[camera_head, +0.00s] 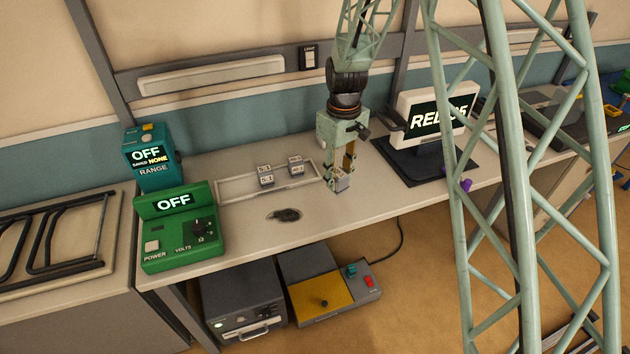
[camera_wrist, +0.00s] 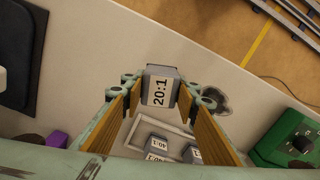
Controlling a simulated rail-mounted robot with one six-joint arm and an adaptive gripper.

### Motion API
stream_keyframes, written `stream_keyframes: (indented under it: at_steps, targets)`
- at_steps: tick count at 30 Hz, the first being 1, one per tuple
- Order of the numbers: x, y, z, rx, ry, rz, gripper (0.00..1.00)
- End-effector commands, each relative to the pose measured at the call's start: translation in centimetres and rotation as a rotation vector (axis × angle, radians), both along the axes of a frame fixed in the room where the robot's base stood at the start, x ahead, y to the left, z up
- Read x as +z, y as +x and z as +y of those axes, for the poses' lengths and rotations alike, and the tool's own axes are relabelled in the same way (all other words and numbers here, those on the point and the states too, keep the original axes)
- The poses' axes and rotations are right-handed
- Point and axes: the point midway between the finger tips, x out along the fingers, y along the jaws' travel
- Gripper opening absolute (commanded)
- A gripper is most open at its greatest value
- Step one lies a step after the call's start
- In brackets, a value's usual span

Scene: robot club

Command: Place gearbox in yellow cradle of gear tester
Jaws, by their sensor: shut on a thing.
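My gripper (camera_head: 346,165) is shut on a small grey gearbox (camera_head: 341,182) above the bench. In the wrist view the gearbox (camera_wrist: 160,86) sits between the fingertips, with a white label reading 20:1. Several similar gearboxes (camera_head: 266,180) stand around a shallow pale tray (camera_head: 226,190) to the left of my gripper; in the wrist view one label reads 40:1. A grey unit with a yellow top (camera_head: 318,294), a dark knob, and teal and red controls sits low beneath the bench front. It may be the gear tester; I cannot make out a cradle clearly.
A green power supply (camera_head: 180,232) and a teal range box (camera_head: 150,160), both reading OFF, stand at the bench's left end. A flat dark piece (camera_head: 285,215) lies near the front edge. A monitor (camera_head: 437,112) stands to the right. A dark box (camera_head: 243,300) sits below.

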Motion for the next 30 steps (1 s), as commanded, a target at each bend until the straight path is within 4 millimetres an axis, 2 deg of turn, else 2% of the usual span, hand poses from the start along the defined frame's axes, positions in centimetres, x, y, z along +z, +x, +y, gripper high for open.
stream_keyframes:
  at_steps: [1, 9, 15, 21, 30]
  targets:
    - [0.1, 0.0, -1.4, -0.056, 0.000, 0.000, 0.14]
    - [0.8, -0.1, -8.0, -0.366, 0.000, -0.001, 0.14]
    - [1.1, -0.6, -11.7, -0.548, 0.000, 0.000, 0.14]
    - [1.4, -0.9, -13.5, -0.642, 0.000, -0.001, 0.14]
    - [1.4, -0.9, -13.9, -0.661, 0.000, -0.001, 0.14]
